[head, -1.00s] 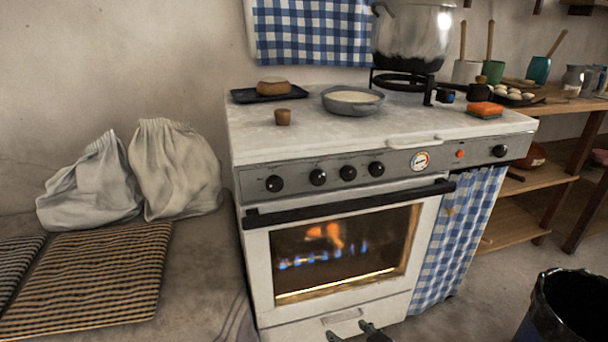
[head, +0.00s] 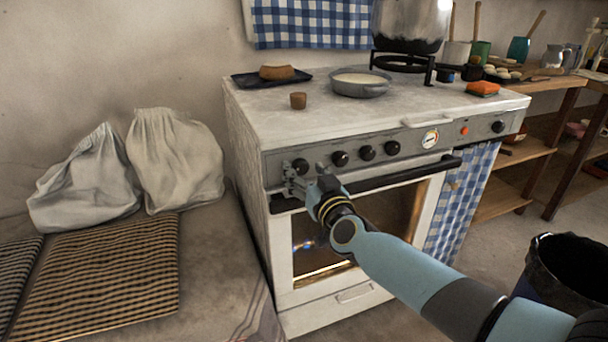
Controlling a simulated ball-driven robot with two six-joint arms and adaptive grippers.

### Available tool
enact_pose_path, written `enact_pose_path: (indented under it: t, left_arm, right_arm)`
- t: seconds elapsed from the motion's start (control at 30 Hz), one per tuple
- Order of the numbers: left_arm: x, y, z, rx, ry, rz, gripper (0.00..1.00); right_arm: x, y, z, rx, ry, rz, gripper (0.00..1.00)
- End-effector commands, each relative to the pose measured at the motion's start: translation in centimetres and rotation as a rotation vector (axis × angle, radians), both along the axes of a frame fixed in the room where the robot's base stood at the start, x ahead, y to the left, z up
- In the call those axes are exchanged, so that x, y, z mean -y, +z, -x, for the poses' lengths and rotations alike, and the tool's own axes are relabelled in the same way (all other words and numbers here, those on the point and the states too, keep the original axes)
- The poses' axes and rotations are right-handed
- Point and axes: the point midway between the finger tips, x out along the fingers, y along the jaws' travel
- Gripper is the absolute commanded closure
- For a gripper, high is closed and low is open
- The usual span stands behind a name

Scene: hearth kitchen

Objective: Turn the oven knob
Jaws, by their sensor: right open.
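The white stove (head: 248,160) has a grey front panel with several round black knobs. The leftmost oven knob (head: 300,165) shows just above my right gripper (head: 305,170). My right gripper is open, with its fingers up at the panel, one on each side of that knob in the picture. I cannot tell whether they touch it. The knobs to its right are a second knob (head: 340,158), a third (head: 367,153), a fourth (head: 392,148) and one at the far right (head: 498,127). My left gripper is not in view.
A dark handle bar (head: 400,178) crosses the oven door below the panel, partly behind my right gripper. A flame glows behind the oven glass (head: 395,215). A black bin (head: 570,260) stands at right.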

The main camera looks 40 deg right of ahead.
Motion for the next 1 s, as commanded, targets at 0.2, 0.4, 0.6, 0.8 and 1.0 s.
enact_pose_path:
  t: [0.2, 0.4, 0.6, 0.8, 1.0]
  left_arm:
    - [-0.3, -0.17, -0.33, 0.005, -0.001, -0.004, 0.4]
    - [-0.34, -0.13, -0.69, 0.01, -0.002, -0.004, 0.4]
    - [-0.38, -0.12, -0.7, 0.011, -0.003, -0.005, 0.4]
    - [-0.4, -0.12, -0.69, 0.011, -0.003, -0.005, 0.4]
    - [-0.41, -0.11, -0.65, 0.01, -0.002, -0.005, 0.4]
  right_arm:
    - [0.21, 0.02, -0.83, 0.0, 0.0, 0.0, 0.4]
    - [0.2, 0.03, -0.79, 0.0, 0.0, 0.0, 0.44]
    - [0.19, 0.02, -0.78, -0.001, 0.0, 0.0, 0.7]
    - [0.19, 0.01, -0.77, -0.001, 0.0, 0.0, 0.95]
    - [0.18, 0.0, -0.77, 0.002, 0.0, -0.012, 0.95]
